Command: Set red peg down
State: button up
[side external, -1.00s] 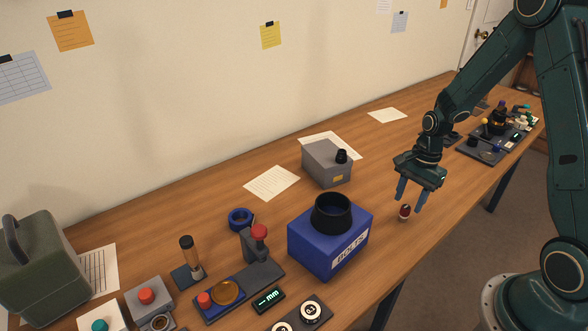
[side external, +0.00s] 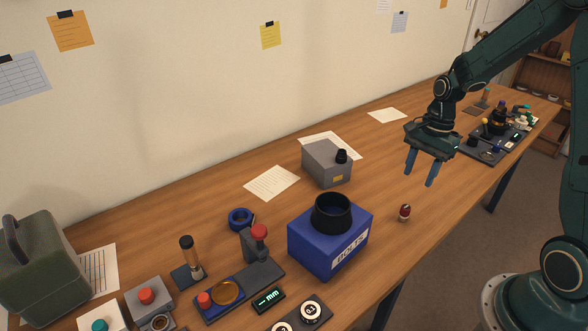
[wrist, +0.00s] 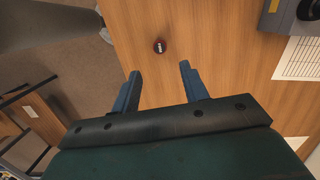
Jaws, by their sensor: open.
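The red peg (side external: 405,212) stands on the wooden table near its front edge, right of the blue BOLTS box. It is small and dark red with a pale mark. It also shows in the wrist view (wrist: 160,46), beyond my fingertips. My gripper (side external: 421,182) is open and empty. It is above and a little right of the peg in the side view, clear of it. In the wrist view the two blue fingers (wrist: 160,72) are spread apart with bare table between them.
The blue BOLTS box (side external: 330,243) with a black ring on top stands left of the peg. A grey box (side external: 327,164) with a black knob is behind it. A dark tray of parts (side external: 480,151) lies to the right. The table around the peg is clear.

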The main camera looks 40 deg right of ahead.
jog(key=shift+r, duration=0.1)
jog(key=s+a+r+n+t+h, duration=0.1)
jog(key=s+a+r+n+t, duration=0.4)
jog(key=s+a+r+n, duration=0.9)
jog(key=shift+s+a+r+n+t+h, duration=0.35)
jog(key=shift+s+r+n, duration=0.5)
jog(key=shift+r+n, duration=1.25)
jog(key=shift+r, duration=0.1)
